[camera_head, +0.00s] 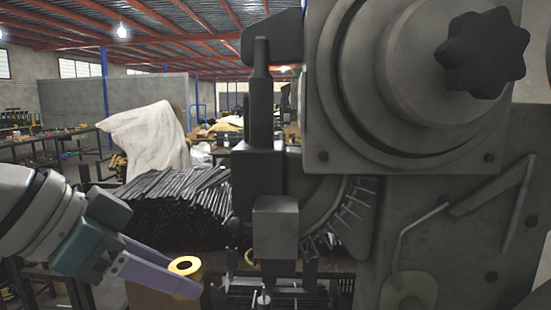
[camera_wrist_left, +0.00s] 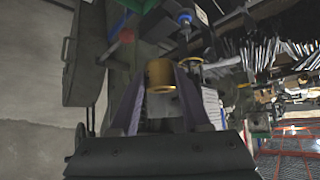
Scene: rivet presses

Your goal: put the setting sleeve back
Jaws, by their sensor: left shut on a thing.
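The setting sleeve (camera_head: 185,266), a short yellow ring with a dark bore, is between the purple fingers of my left gripper (camera_head: 184,279). In the left wrist view the sleeve (camera_wrist_left: 160,74) sits upright at the fingertips, a finger on each side. My left gripper (camera_wrist_left: 161,90) is shut on it, in the air left of the rivet press. The grey press (camera_head: 340,90) fills the right of the head view. A small upright pin (camera_head: 264,299) shows low under its ram (camera_head: 275,226). My right gripper is not in view.
A pile of dark rods (camera_head: 180,200) lies behind the gripper. A white sheet (camera_head: 148,142) covers something further back. A cardboard box (camera_head: 145,299) stands below the gripper. Another yellowish ring (camera_wrist_left: 190,61) shows just beyond the held sleeve in the wrist view.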

